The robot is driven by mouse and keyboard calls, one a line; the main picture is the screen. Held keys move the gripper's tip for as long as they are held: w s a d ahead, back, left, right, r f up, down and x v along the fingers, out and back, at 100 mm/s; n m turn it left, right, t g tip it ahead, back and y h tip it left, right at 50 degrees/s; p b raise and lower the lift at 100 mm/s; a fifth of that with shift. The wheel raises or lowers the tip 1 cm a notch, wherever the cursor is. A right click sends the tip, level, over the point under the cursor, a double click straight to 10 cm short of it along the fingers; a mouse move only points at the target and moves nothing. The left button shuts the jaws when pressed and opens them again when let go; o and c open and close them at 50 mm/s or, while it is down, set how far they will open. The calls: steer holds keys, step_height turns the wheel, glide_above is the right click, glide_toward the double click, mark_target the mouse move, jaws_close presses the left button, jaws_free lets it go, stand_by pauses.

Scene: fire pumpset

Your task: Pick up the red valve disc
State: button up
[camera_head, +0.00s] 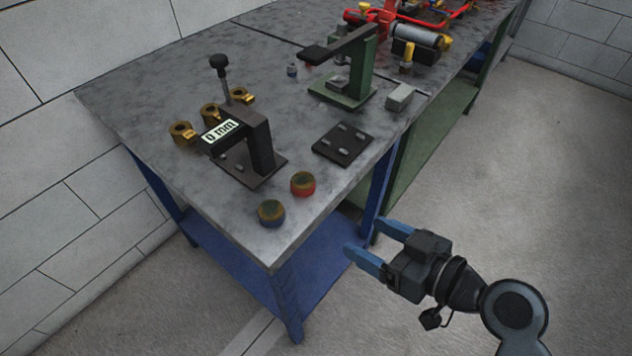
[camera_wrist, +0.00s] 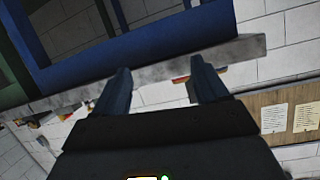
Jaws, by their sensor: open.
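The red valve disc (camera_head: 303,184) is a short round piece with a red side and a dull brownish-green top. It sits on the grey table near its front right edge. A similar blue disc (camera_head: 271,213) sits just in front and to the left of it, apart from it. My gripper (camera_head: 366,244) has blue fingers spread apart with nothing between them. It is off the table's right side, to the right of and nearer than the red disc. In the wrist view my gripper (camera_wrist: 158,88) faces the table edge and legs; I cannot clearly make out the red disc there.
A black press with a lever (camera_head: 262,148) stands behind the discs, with brass fittings (camera_head: 183,133) to its left. A black plate (camera_head: 343,144) and a green stand (camera_head: 357,85) are farther back. The table edge (camera_wrist: 190,56) lies ahead of my gripper. Floor at right is clear.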

mark_target(305, 180)
steer(key=w+a+r+n+g+y, duration=0.3)
steer(key=w+r+n, duration=0.1)
steer(key=r, duration=0.2)
steer(key=shift+n+t, duration=0.3)
steer(key=x, duration=0.2)
steer(key=p+x, duration=0.1)
steer(key=x, duration=0.2)
steer(key=r+x, duration=0.1)
steer(key=x, duration=0.1)
steer(key=shift+w+a+p, duration=0.2)
steer(key=shift+a+p, duration=0.15)
steer(key=shift+f, duration=0.1)
steer(key=c, duration=1.2)
steer(key=shift+c, duration=0.4)
